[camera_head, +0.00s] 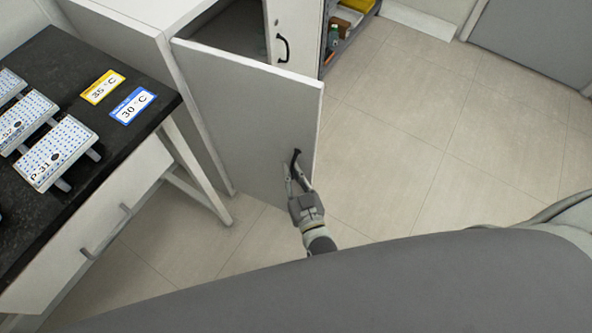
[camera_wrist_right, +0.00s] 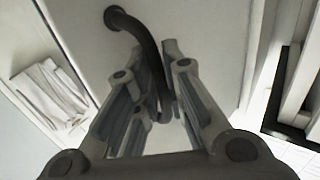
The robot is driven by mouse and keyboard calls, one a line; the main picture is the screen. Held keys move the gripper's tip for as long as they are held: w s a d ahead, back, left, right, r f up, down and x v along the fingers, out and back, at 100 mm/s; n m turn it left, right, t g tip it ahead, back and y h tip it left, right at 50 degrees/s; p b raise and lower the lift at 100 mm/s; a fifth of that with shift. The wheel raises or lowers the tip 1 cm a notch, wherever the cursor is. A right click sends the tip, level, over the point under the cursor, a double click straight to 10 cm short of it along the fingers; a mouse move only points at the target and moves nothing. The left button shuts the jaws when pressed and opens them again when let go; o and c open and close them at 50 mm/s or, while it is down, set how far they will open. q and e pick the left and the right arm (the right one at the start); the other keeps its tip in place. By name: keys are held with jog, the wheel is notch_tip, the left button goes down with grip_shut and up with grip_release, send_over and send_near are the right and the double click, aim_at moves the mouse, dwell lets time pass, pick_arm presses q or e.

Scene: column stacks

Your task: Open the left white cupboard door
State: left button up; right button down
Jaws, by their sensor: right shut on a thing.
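The left white cupboard door (camera_head: 245,115) stands swung out from the white cupboard (camera_head: 125,40), with a dark opening showing behind its top edge. My right gripper (camera_head: 298,178) is at the door's outer edge and is shut on the black door handle (camera_head: 295,158). In the right wrist view the handle (camera_wrist_right: 140,35) curves down between the fingers of my right gripper (camera_wrist_right: 150,95). The other cupboard door (camera_head: 293,35), with its own black handle (camera_head: 282,48), is behind it. My left gripper is not in view.
A black-topped bench (camera_head: 60,165) with several labelled racks and two temperature cards stands at the left, its drawer (camera_head: 95,225) facing the door. A shelf with small items (camera_head: 345,25) is at the back. Tiled floor (camera_head: 420,150) is clear to the right of the door.

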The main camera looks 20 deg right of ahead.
jog(key=shift+s+a, duration=0.1)
jog(key=shift+a, duration=0.05)
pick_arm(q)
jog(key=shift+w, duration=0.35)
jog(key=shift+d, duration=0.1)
pick_arm(e)
jog(key=c, duration=1.5)
grip_release()
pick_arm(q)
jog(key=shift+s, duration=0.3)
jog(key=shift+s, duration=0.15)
pick_arm(e)
jog(key=s, duration=0.8)
jog(key=s+d, duration=0.1)
jog(key=s, duration=0.3)
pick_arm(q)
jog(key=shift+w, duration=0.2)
pick_arm(e)
jog(key=shift+f, duration=0.1)
